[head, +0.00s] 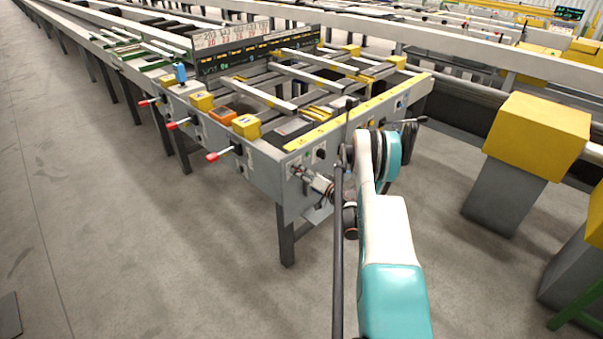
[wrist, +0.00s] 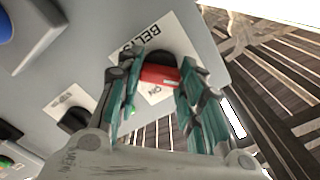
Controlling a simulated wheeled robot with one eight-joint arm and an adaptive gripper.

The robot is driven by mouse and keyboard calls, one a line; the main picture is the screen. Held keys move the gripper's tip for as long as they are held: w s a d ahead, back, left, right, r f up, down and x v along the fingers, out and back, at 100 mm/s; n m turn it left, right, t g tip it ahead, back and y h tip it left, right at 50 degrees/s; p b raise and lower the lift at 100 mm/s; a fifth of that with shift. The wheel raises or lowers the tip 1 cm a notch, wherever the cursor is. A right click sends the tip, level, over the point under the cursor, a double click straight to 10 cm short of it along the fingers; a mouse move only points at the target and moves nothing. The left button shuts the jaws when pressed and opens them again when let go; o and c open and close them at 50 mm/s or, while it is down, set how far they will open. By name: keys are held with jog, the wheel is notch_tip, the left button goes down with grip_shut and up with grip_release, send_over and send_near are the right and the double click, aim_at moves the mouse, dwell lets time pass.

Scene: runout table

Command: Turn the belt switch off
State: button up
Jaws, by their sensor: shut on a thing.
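The belt switch (wrist: 160,76) shows in the wrist view as a red handle in front of a dark round base, on a white plate lettered "BELTS". "ON" is lettered on the plate near the handle. My gripper (wrist: 157,84) has its teal fingers on both sides of the red handle and is shut on it. In the head view my gripper (head: 308,179) is at the end panel of the grey runout table (head: 266,178). There the switch is too small and covered to make out, and its exact angle is hard to tell.
Another black knob (wrist: 74,119) on a white plate and a blue button (wrist: 5,27) are on the same panel. Levers with red grips (head: 215,156) stick out along the table's side. Yellow-topped posts (head: 537,130) stand at right.

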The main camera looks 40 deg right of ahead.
jog(key=shift+a+f+n, duration=0.1)
jog(key=shift+n, duration=0.3)
jog(key=o, duration=1.1)
jog(key=shift+c, duration=0.2)
jog(key=shift+r, duration=5.05)
